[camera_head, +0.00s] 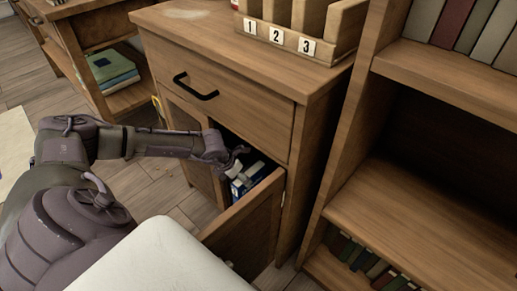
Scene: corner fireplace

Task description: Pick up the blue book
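A blue book (238,188) with white parts shows inside the open lower compartment of the wooden cabinet (225,115). Only a small part of it shows, as the door and my gripper cover the rest. My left gripper (241,164) reaches in at the opening, just above and against the book in the picture. Its fingers are small and dark here, so I cannot tell whether they hold it. My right gripper is not in view.
The cabinet door (246,222) stands open in front of the compartment. A drawer with a black handle (197,88) is shut above. A bookcase (400,195) stands close on the right. Teal books (108,68) lie on a shelf at upper left. Wooden floor is clear left of the cabinet.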

